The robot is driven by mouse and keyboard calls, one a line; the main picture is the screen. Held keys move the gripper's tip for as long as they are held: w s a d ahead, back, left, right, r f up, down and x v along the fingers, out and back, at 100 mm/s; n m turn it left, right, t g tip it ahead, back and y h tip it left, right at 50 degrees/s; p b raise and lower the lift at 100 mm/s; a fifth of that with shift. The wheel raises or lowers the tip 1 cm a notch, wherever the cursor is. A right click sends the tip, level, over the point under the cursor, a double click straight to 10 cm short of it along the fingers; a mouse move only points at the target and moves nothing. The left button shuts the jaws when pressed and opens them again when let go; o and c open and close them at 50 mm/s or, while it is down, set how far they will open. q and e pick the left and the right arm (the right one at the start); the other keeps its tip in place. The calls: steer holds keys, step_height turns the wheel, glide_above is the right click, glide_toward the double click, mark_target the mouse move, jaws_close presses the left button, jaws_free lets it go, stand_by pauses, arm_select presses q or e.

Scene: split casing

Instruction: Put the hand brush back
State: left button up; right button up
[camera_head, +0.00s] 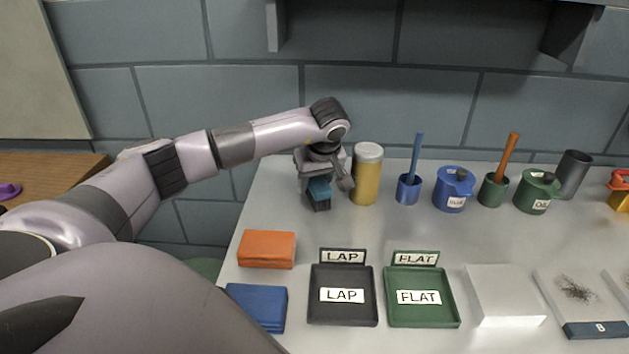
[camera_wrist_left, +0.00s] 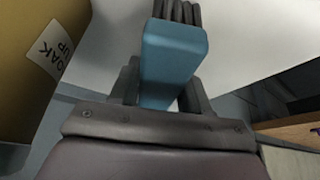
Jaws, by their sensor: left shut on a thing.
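The hand brush (camera_head: 319,193) has a teal body with dark bristles at its lower end. My left gripper (camera_head: 322,180) is shut on it near the back left of the white table, just left of the yellow canister. In the left wrist view the teal body of the brush (camera_wrist_left: 172,60) lies between the grey fingers, with dark bristles at the top. The gripper points down. Whether the bristles touch the table is hard to tell. My right gripper is in neither view.
The yellow canister (camera_head: 367,178) stands close beside the gripper. Blue and green pots with sticks stand along the back right. An orange block (camera_head: 266,249), a blue block (camera_head: 257,306), a black LAP tray (camera_head: 342,312) and a green FLAT tray (camera_head: 420,315) lie in front. The table's middle is clear.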

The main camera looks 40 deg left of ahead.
arm_select(q)
steer(key=shift+f, duration=0.2)
steer(key=shift+f, duration=0.1)
steer(key=o, duration=0.9)
steer(key=v, duration=1.2)
steer(key=shift+s+b, duration=0.1)
steer(key=shift+b, duration=0.25)
